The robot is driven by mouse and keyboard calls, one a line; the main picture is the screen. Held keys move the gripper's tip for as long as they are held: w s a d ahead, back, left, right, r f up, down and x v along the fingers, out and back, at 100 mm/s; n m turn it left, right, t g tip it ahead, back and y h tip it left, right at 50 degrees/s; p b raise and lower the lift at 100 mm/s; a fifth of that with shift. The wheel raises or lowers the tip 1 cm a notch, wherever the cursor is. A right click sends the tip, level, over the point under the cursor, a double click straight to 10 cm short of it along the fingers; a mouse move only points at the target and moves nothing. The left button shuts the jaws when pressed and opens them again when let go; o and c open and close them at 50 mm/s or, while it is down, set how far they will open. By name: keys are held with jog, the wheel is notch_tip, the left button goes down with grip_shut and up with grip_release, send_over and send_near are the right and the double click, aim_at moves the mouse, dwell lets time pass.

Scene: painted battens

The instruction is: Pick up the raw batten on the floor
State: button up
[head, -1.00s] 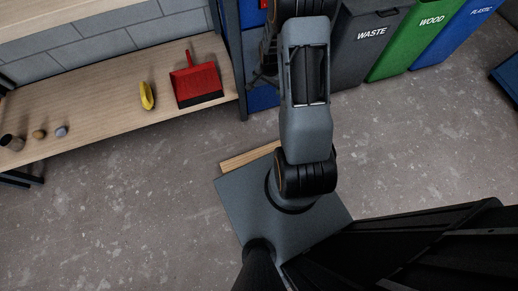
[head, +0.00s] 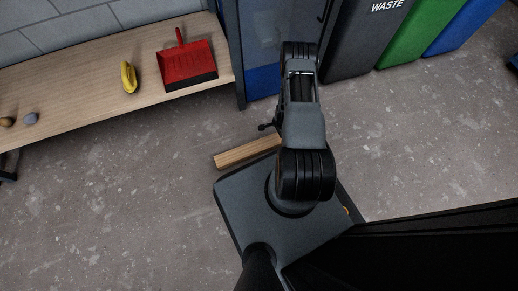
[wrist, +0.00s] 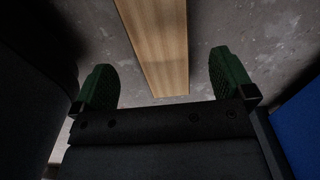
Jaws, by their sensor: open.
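The raw batten (head: 246,152) is a plain light wood bar lying on the floor, just beyond the front edge of my base in the head view. Its right part is hidden behind my arm. In the wrist view the batten (wrist: 160,45) runs down from the top edge, and its near end lies between my two green fingertips. My gripper (wrist: 164,82) is open, with a finger on either side of the batten and bare floor showing in both gaps. The fingers do not appear to touch it. In the head view my arm hides most of the gripper.
A wooden bench (head: 100,100) at the left holds a red dustpan (head: 188,66) and a yellow object (head: 129,77). A grey waste bin (head: 365,40), a green bin (head: 415,37) and a blue bin (head: 462,28) stand at the back right. The floor (head: 110,195) at left is clear.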

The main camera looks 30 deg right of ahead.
jog(key=shift+a+f+b, duration=0.2)
jog(key=shift+f+b, duration=1.6)
jog(key=shift+f, duration=1.9)
jog(key=shift+c, duration=0.5)
jog(key=shift+r, duration=0.1)
jog(key=c, duration=1.3)
